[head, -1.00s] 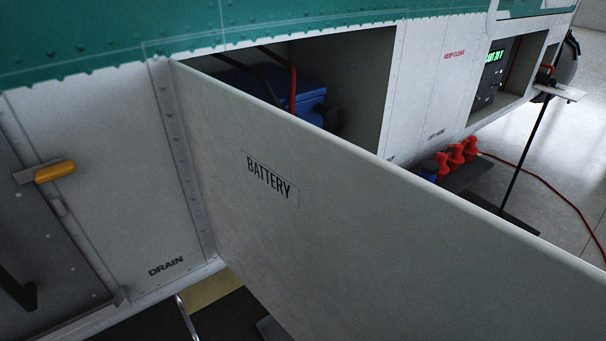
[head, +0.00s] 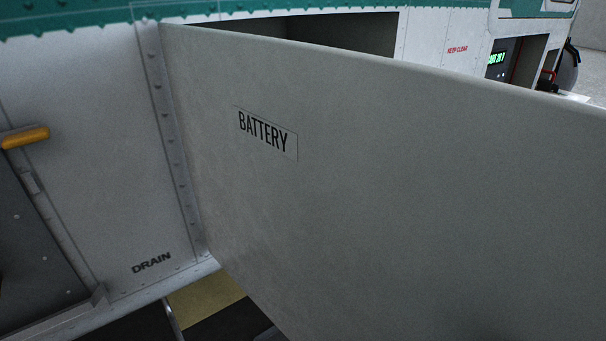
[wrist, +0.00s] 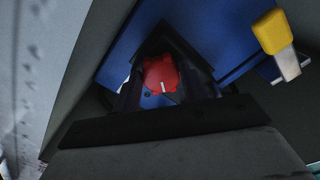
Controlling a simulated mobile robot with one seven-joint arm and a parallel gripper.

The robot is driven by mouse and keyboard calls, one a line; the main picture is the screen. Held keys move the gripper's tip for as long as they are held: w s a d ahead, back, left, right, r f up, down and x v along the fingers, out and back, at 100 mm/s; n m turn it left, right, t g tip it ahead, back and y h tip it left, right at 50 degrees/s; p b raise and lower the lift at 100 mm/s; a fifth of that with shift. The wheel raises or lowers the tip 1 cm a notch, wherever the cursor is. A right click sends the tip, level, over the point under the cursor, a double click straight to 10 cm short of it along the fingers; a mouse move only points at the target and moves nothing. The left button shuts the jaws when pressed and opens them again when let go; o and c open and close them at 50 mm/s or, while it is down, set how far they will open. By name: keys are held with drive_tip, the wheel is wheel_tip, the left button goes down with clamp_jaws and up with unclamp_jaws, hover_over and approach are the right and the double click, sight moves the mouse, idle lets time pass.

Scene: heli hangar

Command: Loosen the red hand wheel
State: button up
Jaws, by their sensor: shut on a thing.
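The red hand wheel (wrist: 161,76) shows in the middle of the wrist view, with a knobbly rim and a small white mark. My gripper (wrist: 165,70) is around it, its dark fingers closed on it from both sides. Behind the wheel is a blue surface (wrist: 225,35), which looks like the side of the battery. In the head view the open panel marked BATTERY (head: 400,150) hides my gripper, the wheel and most of the bay (head: 345,33).
A yellow piece on a pale bar (wrist: 273,32) lies right of my gripper in the wrist view. A pale riveted wall (wrist: 35,70) runs close on the left. In the head view a yellow handle (head: 25,137) is at the far left, and a lit display (head: 497,59) at the upper right.

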drive_tip(key=n+b, duration=0.3)
drive_tip(key=n, duration=0.1)
drive_tip(key=shift+f, duration=0.2)
drive_tip(key=shift+d+r+n+b, duration=0.1)
drive_tip(key=shift+n+b, duration=1.05)
drive_tip(key=shift+n, duration=0.45)
drive_tip(key=o, duration=1)
drive_tip(key=shift+c, duration=0.2)
drive_tip(key=v, duration=1.3)
drive_tip(key=shift+s+d, duration=0.25)
drive_tip(key=shift+s, duration=0.05)
